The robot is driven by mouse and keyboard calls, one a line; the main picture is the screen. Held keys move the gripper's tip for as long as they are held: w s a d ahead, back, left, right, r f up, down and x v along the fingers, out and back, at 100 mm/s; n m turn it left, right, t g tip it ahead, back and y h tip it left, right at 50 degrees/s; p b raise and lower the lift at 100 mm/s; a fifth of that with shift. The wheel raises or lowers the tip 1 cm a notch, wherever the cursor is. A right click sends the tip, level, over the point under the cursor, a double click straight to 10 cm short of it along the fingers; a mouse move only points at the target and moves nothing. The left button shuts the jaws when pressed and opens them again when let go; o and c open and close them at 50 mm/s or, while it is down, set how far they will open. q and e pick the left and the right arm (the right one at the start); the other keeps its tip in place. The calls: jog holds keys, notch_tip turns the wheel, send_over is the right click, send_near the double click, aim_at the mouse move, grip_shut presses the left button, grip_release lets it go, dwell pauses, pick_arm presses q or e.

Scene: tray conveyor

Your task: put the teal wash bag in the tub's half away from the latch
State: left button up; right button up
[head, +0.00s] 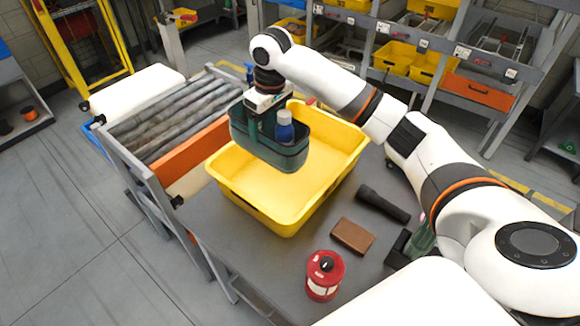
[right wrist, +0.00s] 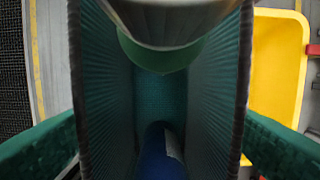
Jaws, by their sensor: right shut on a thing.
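The teal wash bag (head: 290,161) is an open-topped carrier, hanging roughly upright over the back left part of the yellow tub (head: 262,213). A blue bottle (head: 285,130) stands in it. My right gripper (head: 262,112) is shut on the bag from above. In the right wrist view the bag's ribbed walls (right wrist: 105,90) fill the middle, with the blue bottle (right wrist: 160,155) between them, and the tub (right wrist: 278,60) shows at the right. The visible tub floor is bare. A small red part shows at the tub's back edge; I cannot tell if it is the latch. My left gripper is out of view.
A red lantern-like object (head: 324,276), a brown block (head: 352,236) and a black flashlight-like object (head: 383,203) lie on the grey table (head: 270,262) in front and right of the tub. A roller conveyor (head: 165,112) is at the left. Shelves with yellow bins (head: 396,58) stand behind.

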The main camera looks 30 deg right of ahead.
jog(key=shift+w+d+f, duration=0.1)
jog(key=shift+w+f, duration=0.05)
jog(key=shift+f, duration=0.75)
jog(key=shift+f+b, duration=0.3)
jog(key=shift+b, duration=0.2)
jog(key=shift+s+a+f+b, duration=0.25)
jog(key=shift+s+f+b, duration=0.25)
jog(key=shift+f+b, duration=0.25)
jog(key=shift+f, duration=0.3)
jog(key=shift+w+f+b, duration=0.1)
jog(key=shift+f+b, duration=0.6)
jog(key=shift+f, duration=0.05)
jog(key=shift+w+d+f, duration=0.1)
jog(key=shift+f, duration=0.55)
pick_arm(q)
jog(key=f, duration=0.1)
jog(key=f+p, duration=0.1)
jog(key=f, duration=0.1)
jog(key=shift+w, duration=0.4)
pick_arm(e)
notch_tip(320, 180, down, 10)
jog(key=shift+r, duration=0.25)
pick_arm(q)
jog(key=shift+p, duration=0.3)
pick_arm(e)
jog(key=shift+f, duration=0.1)
